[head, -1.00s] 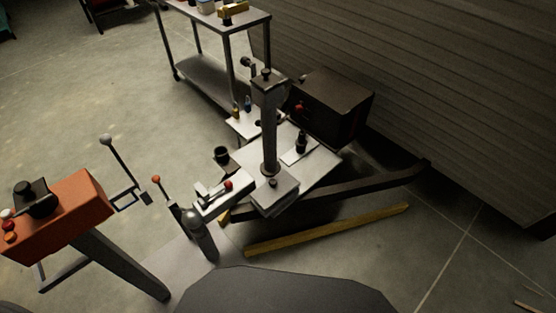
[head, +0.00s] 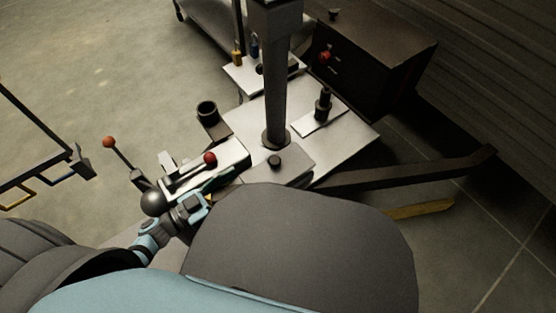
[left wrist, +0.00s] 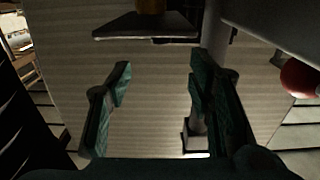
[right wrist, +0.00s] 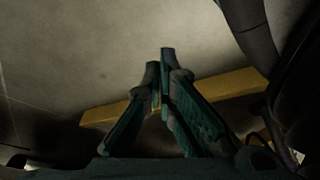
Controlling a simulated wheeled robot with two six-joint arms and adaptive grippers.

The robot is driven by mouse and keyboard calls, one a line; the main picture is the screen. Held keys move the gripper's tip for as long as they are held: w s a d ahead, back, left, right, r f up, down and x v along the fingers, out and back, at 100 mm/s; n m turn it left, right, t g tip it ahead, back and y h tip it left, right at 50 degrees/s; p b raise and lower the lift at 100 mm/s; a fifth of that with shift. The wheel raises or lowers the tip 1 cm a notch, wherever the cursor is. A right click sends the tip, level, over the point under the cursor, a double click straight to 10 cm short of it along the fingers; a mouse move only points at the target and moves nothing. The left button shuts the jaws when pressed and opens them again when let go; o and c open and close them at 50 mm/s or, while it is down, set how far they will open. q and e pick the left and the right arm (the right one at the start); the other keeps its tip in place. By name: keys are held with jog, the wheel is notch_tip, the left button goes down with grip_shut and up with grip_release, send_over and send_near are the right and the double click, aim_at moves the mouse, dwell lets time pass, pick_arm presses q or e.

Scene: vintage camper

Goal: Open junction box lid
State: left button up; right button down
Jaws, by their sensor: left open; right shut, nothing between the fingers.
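A dark box with a flat top (head: 385,50) stands at the upper right of the head view, with a red knob on its near side. It looks like the junction box, though I cannot be sure, and its top appears closed. My left gripper (head: 222,182) is low beside the white coupler with a red-knobbed lever, well short of the dark box. In the left wrist view the left gripper (left wrist: 160,82) is open with nothing between its fingers. My right gripper (right wrist: 160,65) shows only in the right wrist view, shut and empty above the floor.
A grey post (head: 277,90) rises from the white plate (head: 240,120) between my left gripper and the dark box. A dark frame beam (head: 410,172) runs to the right. A yellow timber (head: 420,209) lies on the floor. Floor at the upper left is open.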

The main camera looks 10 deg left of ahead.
aim_at(275, 160)
pick_arm(q)
jog(key=b+x, duration=0.2)
jog(key=x, duration=1)
jog(key=shift+w+r+b, duration=0.1)
jog(key=shift+r+b, duration=0.05)
jog(key=shift+b, duration=0.15)
jog(key=shift+w+d, duration=0.4)
jog(key=shift+w, duration=0.05)
pick_arm(e)
jog(key=shift+n, duration=0.4)
jog(key=r, duration=0.1)
jog(key=w+r, duration=0.1)
jog(key=r, duration=0.1)
jog(key=w+r, duration=0.1)
jog(key=r, duration=0.1)
jog(key=shift+w+a+r, duration=0.1)
jog(key=shift+a+r, duration=0.1)
jog(key=shift+a, duration=0.2)
pick_arm(q)
jog(key=shift+c, duration=0.5)
grip_shut()
